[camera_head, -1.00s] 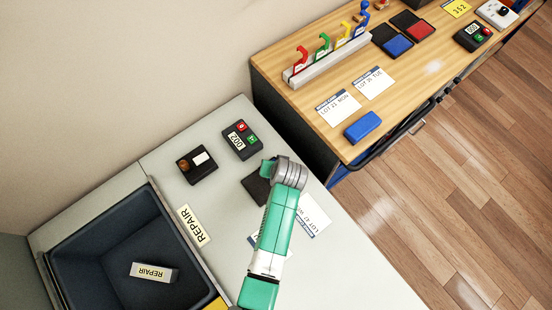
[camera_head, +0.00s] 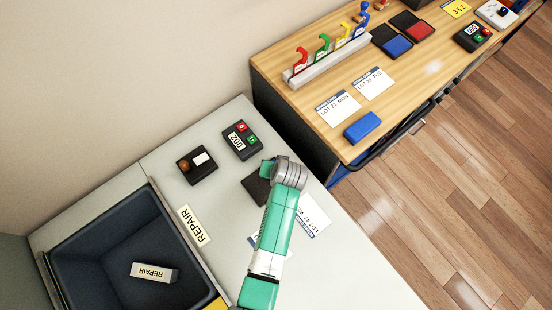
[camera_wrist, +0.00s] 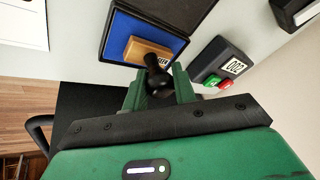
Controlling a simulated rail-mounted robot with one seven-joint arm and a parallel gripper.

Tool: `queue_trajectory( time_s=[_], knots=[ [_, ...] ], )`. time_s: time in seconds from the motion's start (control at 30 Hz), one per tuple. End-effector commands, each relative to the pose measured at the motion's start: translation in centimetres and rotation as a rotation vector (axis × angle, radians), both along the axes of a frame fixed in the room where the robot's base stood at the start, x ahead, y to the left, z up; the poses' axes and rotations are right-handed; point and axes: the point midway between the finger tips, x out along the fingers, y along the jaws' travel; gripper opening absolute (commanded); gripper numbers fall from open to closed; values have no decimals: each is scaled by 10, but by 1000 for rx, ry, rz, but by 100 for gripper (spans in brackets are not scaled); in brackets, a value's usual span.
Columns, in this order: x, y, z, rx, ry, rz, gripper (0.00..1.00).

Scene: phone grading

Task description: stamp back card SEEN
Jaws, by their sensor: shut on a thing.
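My gripper (camera_wrist: 160,88) is shut on the black knob of a stamp (camera_wrist: 148,50) with a wooden block. The block is at the blue ink pad (camera_wrist: 122,28) in its black case; I cannot tell whether it presses on the pad. In the head view my gripper (camera_head: 269,168) is at the dark pad case (camera_head: 256,188), and the stamp is hidden by my arm. A white card reading LOT 47 (camera_head: 316,216) lies right of my arm. Another card (camera_head: 256,241) is mostly covered by my arm. A card edge (camera_wrist: 24,22) shows at upper left in the wrist view.
A counter device reading 002 (camera_head: 241,140) and a black box with a brown knob (camera_head: 197,166) stand behind the pad. A dark bin (camera_head: 110,240) is at the left.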

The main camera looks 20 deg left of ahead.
Motion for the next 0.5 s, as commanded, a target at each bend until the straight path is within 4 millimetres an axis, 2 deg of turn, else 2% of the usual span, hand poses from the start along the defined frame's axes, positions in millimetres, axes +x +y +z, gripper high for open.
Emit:
queue_trajectory(
  time_s=[0.17,0.5],
  knots=[
    [-2,0,7,-2,4,0,12],
    [-1,0,42,-1,2,0,12]
  ],
)
